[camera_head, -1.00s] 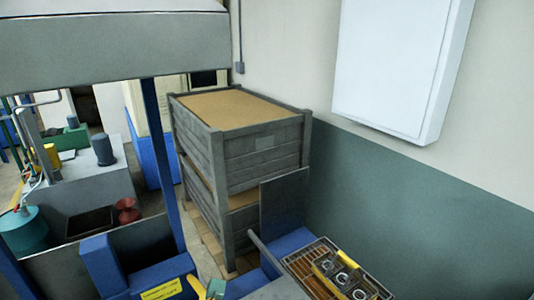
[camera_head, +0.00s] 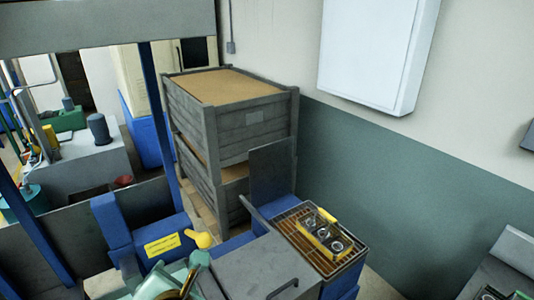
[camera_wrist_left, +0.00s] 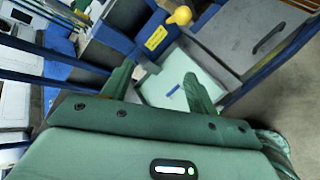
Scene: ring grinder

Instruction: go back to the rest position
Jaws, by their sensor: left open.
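My left gripper (camera_head: 182,280) is at the bottom of the head view, green and partly cut off by the frame edge. It also shows in the left wrist view (camera_wrist_left: 160,88), where its two green fingers stand apart with nothing held between them. Beyond the fingers is a pale flat surface (camera_wrist_left: 168,75) with a small blue mark. The gripper is left of the grey cabinet with a dark handle (camera_head: 262,268). My right gripper is not seen.
A yellow-handled holder with metal rings (camera_head: 320,236) sits on a slatted tray (camera_head: 290,228) right of the gripper. A blue machine part with a yellow label (camera_head: 160,245) and yellow knob (camera_head: 202,240) stands close by. Stacked grey crates (camera_head: 235,130) are behind.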

